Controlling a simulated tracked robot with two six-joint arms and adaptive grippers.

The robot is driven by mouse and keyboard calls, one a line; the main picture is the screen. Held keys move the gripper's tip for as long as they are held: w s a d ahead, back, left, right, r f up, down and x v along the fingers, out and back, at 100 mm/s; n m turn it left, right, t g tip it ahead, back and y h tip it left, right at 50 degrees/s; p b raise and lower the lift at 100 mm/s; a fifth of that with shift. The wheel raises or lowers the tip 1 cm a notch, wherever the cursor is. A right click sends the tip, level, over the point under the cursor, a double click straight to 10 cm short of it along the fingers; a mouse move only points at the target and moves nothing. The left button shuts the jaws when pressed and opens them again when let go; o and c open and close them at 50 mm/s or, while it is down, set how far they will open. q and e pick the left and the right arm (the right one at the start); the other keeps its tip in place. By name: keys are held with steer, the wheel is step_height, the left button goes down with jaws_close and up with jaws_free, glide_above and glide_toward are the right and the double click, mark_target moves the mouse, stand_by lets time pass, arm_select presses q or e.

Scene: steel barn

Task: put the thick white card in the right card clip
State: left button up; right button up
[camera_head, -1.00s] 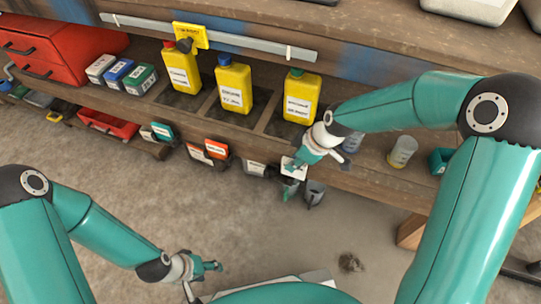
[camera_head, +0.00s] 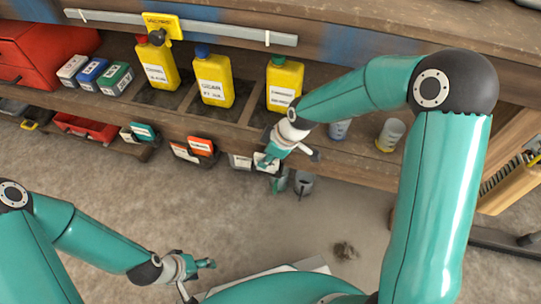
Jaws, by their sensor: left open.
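My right gripper (camera_head: 272,155) reaches down to the front of the lower shelf and is shut on a white card (camera_head: 264,162), partly hidden behind its fingers. Just left of it, the right card clip (camera_head: 240,161) hangs under the shelf edge with a white face showing. The view is too small to tell whether the held card touches this clip, or how thick it is. My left gripper (camera_head: 205,265) is open and empty, low over the floor, well away from the clips.
Further left hang a clip with orange cards (camera_head: 200,146) and a clip with a teal card (camera_head: 142,131). Yellow bottles (camera_head: 212,84) stand in the shelf above. A clear cup (camera_head: 390,135) stands on the shelf.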

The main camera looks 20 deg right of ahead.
steer(key=shift+d+r, duration=0.15)
steer(key=shift+r, duration=0.4)
steer(key=p+v, duration=0.2)
steer(key=v, duration=0.4)
steer(key=shift+s+d+r+p, duration=0.15)
steer(key=shift+s+r+p, duration=0.05)
steer(key=shift+p, duration=0.2)
